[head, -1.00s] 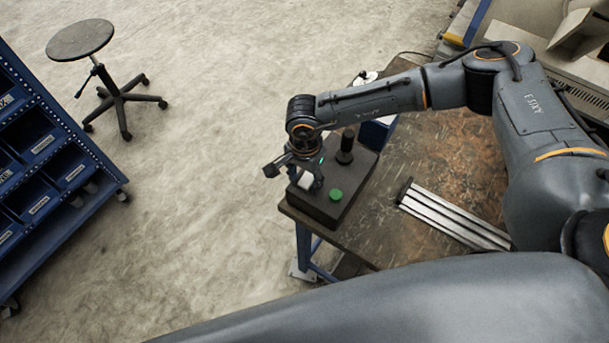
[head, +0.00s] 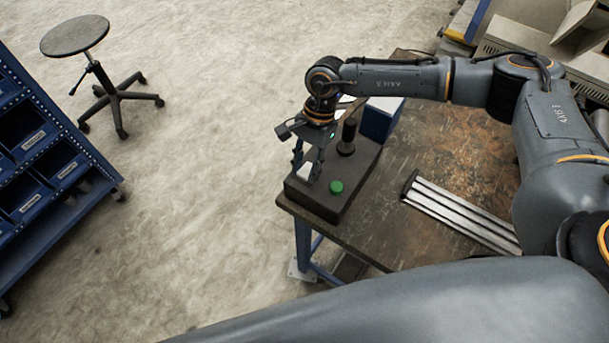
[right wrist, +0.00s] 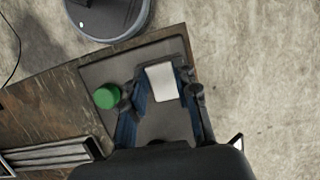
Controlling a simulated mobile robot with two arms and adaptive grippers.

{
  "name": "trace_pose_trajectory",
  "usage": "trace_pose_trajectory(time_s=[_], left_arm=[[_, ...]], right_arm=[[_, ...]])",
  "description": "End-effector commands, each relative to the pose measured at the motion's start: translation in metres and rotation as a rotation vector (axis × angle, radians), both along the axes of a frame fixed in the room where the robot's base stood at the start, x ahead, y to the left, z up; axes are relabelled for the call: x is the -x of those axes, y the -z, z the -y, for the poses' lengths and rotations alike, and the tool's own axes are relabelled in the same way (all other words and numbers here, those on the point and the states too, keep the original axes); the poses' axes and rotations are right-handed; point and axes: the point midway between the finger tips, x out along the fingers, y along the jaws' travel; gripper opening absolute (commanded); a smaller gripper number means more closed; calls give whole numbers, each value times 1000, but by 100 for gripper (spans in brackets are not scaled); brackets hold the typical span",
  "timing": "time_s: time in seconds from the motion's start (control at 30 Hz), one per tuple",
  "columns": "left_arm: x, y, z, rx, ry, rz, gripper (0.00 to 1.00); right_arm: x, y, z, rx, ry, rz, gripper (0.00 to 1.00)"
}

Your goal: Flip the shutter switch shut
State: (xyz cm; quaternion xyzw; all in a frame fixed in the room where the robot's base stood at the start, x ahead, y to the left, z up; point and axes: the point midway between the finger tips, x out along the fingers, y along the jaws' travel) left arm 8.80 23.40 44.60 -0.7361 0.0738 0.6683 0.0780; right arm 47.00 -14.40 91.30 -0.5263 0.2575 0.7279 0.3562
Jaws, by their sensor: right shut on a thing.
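The shutter switch (head: 308,171) is a small white plate on a dark control box (head: 325,203), at the box's left end in the head view. My right gripper (head: 306,166) points down over it, its fingers on either side of the plate. In the right wrist view the white switch (right wrist: 162,82) shows as a pale rectangle between the two fingers of the right gripper (right wrist: 159,88), which is shut on it. The fingers partly hide the switch in the head view, so its exact tilt is hard to tell. My left gripper is out of view.
A green button (head: 336,186) and a black upright knob (head: 346,140) stand on the same box, close to the gripper. A blue bin (head: 379,122) is behind it. Grooved metal rail (head: 460,213) lies on the worn table (head: 450,150). Open floor is left.

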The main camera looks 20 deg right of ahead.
Motion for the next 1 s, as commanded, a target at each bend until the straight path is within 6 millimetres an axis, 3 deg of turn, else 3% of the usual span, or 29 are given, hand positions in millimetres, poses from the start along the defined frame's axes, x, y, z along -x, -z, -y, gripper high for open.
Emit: trace_pose_trajectory(time_s=[0.03, 0.1, 0.47, 0.5, 0.6, 1.0], left_arm=[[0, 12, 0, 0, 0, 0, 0], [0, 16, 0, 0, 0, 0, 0], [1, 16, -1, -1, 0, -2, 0], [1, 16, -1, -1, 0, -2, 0], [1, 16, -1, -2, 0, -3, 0], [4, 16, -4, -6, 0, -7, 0]], right_arm=[[-1, 8, 2, -21, 5, -17, 0], [-1, 5, 3, -44, 3, -35, 0], [-1, 0, 3, -64, -2, -50, 0], [-1, 0, 3, -64, -2, -50, 32], [-1, 0, 3, -64, -2, -49, 52], [-3, -6, 4, -63, -2, -47, 53]])
